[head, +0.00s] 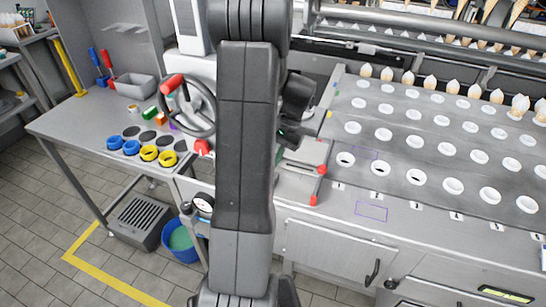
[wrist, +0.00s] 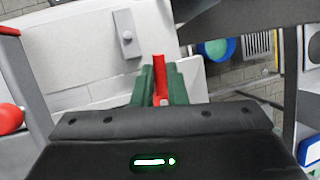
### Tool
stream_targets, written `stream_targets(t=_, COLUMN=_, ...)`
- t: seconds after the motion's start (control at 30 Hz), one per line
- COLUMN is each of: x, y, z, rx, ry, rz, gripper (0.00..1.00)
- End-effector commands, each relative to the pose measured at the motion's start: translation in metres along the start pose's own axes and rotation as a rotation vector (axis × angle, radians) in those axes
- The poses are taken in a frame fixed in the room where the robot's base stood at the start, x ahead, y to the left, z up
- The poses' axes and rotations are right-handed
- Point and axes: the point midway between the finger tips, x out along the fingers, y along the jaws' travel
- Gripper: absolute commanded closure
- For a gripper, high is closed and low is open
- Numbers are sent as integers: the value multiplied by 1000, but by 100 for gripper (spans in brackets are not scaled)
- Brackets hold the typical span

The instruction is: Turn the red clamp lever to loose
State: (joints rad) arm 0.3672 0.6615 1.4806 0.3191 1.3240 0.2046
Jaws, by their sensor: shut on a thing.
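In the wrist view, the red clamp lever (wrist: 159,66) is a narrow red bar standing between the green fingers of my gripper (wrist: 161,84). The fingers are shut on it, one on each side, and its end sticks out past them. A small metal part shows at its near end. In the head view my own arm stands in front, so the lever and the fingertips are hidden. Only part of the dark gripper body shows to the right of the arm. I cannot tell the lever's exact angle.
A handwheel with a red grip (head: 172,84) and a red knob (head: 203,147) are left of my arm. Blue and yellow rings (head: 150,153) lie on the side table. A tray plate with round holes (head: 440,150) spreads right. A blue bucket (head: 181,246) stands on the floor.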

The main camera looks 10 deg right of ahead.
Motion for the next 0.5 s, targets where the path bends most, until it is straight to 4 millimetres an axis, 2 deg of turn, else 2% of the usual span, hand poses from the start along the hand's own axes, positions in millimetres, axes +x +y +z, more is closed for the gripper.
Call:
stream_targets(t=0.2, x=-1, y=0, z=0, rx=0, ry=3, rz=-1, gripper=100)
stream_targets(t=0.23, x=-1, y=0, z=0, rx=1, ry=3, rz=-1, gripper=84)
stream_targets(t=0.33, x=0, y=0, z=0, rx=1, ry=2, rz=-1, gripper=66)
stream_targets(t=0.5, x=0, y=0, z=0, rx=1, ry=2, rz=-1, gripper=66)
